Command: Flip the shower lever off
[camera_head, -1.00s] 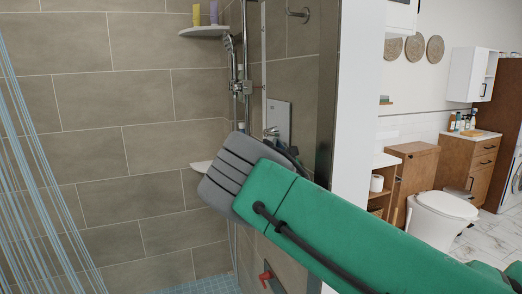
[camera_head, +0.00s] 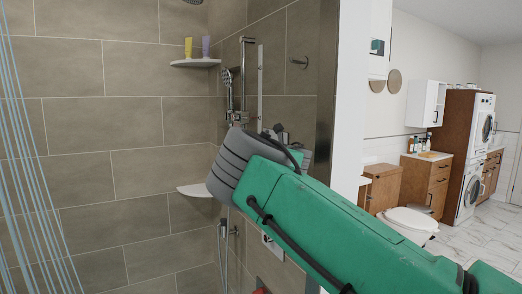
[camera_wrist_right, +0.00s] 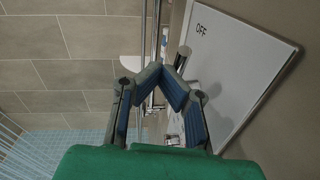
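A pale wall plate (camera_wrist_right: 245,65) marked OFF fills the upper right of the right wrist view. A metal shower lever (camera_wrist_right: 184,55) sticks out beside the plate's left edge. My right gripper (camera_wrist_right: 163,73) points at this spot; its two fingers lean together and their tips appear to meet. The tips are right by the lever, and I cannot tell if they touch it. No object shows clearly between them. In the head view my green right arm and grey wrist hide most of the lever area. My left gripper is not in view.
A shower rail with a hand shower (camera_head: 228,78) stands left of the plate. Corner shelves (camera_head: 196,63) hold a yellow and a purple bottle. A white wall end (camera_head: 350,100) borders the shower on the right, with a toilet (camera_head: 408,222) beyond.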

